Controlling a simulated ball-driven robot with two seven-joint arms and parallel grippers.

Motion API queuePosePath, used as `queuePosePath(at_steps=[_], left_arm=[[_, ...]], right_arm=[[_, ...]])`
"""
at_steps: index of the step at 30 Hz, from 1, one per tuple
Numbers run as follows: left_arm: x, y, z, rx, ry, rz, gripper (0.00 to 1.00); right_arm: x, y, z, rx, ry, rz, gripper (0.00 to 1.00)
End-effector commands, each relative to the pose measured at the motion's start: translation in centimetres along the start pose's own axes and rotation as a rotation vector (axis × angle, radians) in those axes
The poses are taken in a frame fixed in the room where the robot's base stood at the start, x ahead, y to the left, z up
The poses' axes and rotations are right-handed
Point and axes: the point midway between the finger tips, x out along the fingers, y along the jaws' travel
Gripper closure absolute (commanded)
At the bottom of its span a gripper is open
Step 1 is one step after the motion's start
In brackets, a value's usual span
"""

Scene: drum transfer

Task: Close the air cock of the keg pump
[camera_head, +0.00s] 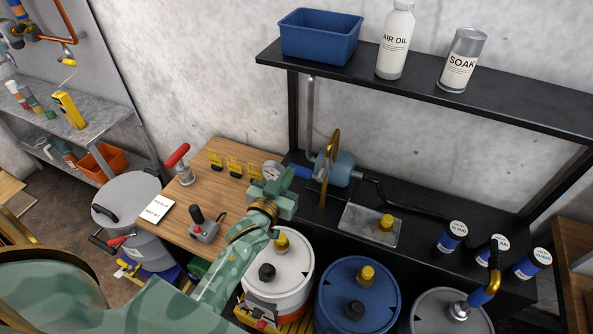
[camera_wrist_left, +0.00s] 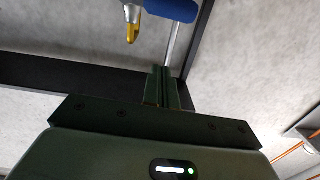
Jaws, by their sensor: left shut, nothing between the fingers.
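The blue pump (camera_head: 342,168) stands on the black bench behind the drums, with a curved brass pipe (camera_head: 331,152) rising beside it. A blue handle (camera_head: 298,171) juts left from the pump. My left gripper (camera_head: 285,180) is shut and empty, close in front of this handle; I cannot tell whether they touch. In the left wrist view, the shut fingers (camera_wrist_left: 165,88) point toward a blue cylindrical part (camera_wrist_left: 172,9) on a metal rod and a yellow-tipped spout (camera_wrist_left: 132,25). I cannot make out the air cock for certain. My right gripper is not in view.
A black shelf (camera_head: 430,82) overhangs the bench. A round gauge (camera_head: 271,170), red-handled lever (camera_head: 178,160) and joystick box (camera_head: 203,230) are on the wooden bench. White (camera_head: 295,275) and blue (camera_head: 340,285) drums stand in front. A metal tray (camera_head: 360,235) lies right of my gripper.

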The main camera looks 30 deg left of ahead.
Motion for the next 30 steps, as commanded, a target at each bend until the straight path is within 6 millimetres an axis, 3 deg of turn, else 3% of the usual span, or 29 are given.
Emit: queuePosePath(at_steps=[7,9,15,30], left_arm=[[5.3,0.0,-0.1,0.001,0.002,0.0,1.0],[5.4,0.0,1.7,0.001,-0.004,0.0,1.0],[5.8,0.0,3.5,0.0,0.0,0.0,1.0],[6.0,-0.1,4.4,-0.025,0.0,0.002,1.0]], right_arm=[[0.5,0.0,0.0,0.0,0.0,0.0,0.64],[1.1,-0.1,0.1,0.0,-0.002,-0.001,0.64],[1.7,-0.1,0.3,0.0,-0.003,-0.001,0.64],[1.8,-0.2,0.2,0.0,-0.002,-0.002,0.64]])
